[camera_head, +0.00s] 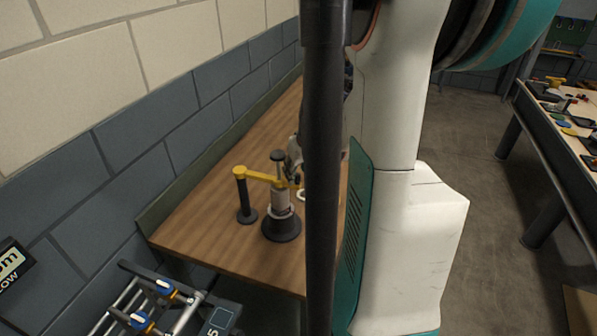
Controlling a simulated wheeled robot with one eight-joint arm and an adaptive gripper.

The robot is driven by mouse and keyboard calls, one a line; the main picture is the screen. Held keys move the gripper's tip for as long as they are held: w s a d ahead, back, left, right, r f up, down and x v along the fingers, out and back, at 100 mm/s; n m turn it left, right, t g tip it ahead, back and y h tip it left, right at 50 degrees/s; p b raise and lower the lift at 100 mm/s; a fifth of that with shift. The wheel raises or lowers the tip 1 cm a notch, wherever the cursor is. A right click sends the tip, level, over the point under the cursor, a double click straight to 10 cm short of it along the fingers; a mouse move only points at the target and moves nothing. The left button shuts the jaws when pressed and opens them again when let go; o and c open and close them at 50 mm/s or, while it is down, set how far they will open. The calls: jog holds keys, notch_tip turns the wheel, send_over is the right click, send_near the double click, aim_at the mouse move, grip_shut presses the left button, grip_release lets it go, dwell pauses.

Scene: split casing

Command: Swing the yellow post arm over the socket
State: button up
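The yellow post arm (259,176) runs from the top of a black post (243,198) towards the right. Its other end lies above a black flared base (281,228), which looks like the socket. A grey cylinder (281,200) stands upright in this base, with a pale ring around its lower part. A dark knob (277,156) on a short stem rises above the yellow arm there. My gripper (294,160) is close beside the knob on its right. A black column hides much of it, so its fingers and any contact are unclear.
The wooden bench (205,227) is clear left of the post, along the wall. A small white ring (302,195) lies right of the socket, partly hidden. A rack with blue-and-white clamps (163,290) stands in front of the bench. Another table (560,110) stands far right.

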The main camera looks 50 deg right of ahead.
jog(key=v, duration=0.7)
jog(key=shift+r, duration=0.15)
dwell(0.4)
